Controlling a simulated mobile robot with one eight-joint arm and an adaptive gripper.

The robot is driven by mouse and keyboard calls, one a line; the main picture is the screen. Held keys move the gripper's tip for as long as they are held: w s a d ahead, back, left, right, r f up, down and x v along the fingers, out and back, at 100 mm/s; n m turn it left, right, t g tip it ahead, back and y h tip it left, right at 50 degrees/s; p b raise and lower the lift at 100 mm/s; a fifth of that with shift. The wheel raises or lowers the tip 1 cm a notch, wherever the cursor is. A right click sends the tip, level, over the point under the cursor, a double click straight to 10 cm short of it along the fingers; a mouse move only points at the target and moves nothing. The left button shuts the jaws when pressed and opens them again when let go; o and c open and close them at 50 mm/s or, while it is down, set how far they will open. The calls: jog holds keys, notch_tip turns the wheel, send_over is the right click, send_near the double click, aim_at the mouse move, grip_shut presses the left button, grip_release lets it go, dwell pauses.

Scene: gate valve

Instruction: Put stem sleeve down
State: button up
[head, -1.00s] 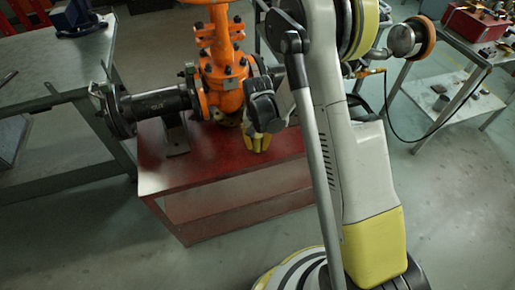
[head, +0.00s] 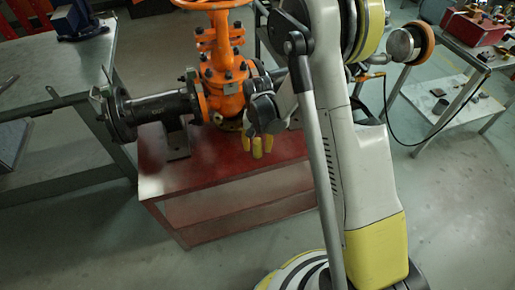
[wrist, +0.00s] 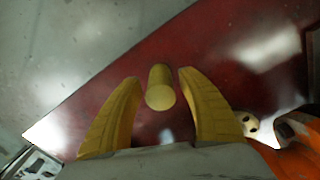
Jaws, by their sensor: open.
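The stem sleeve (wrist: 160,82) is a short yellow-brass cylinder in the wrist view. It appears to stand on the red bench top, with its round end face toward me. My gripper (wrist: 160,92) is open, with one yellow finger on each side of the sleeve and a visible gap to each. In the head view my gripper (head: 262,147) points down just above the red bench (head: 215,177), to the right of the orange gate valve (head: 222,75). I cannot tell the sleeve apart from the yellow fingers there.
The valve's black flanged pipe (head: 155,105) extends left over the bench. In the wrist view an orange valve part (wrist: 297,130) lies close on the right. The front of the bench is clear. A grey table (head: 60,70) stands left, another with a red box (head: 478,25) at right.

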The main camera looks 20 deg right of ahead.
notch_tip(320, 180, up, 10)
jog(key=p, duration=0.3)
jog(key=shift+f, duration=0.15)
jog(key=s+r+n+t, duration=0.1)
jog(key=s+r+t, duration=0.15)
jog(key=r, duration=0.75)
jog(key=s+r+n+t, duration=0.1)
jog(key=s+r+t, duration=0.1)
jog(key=s+r, duration=0.4)
jog(key=s+r+n+t, duration=0.2)
jog(key=s+r, duration=0.4)
jog(key=s, duration=0.5)
jog(key=shift+s+t, duration=0.15)
jog(key=shift+t, duration=0.2)
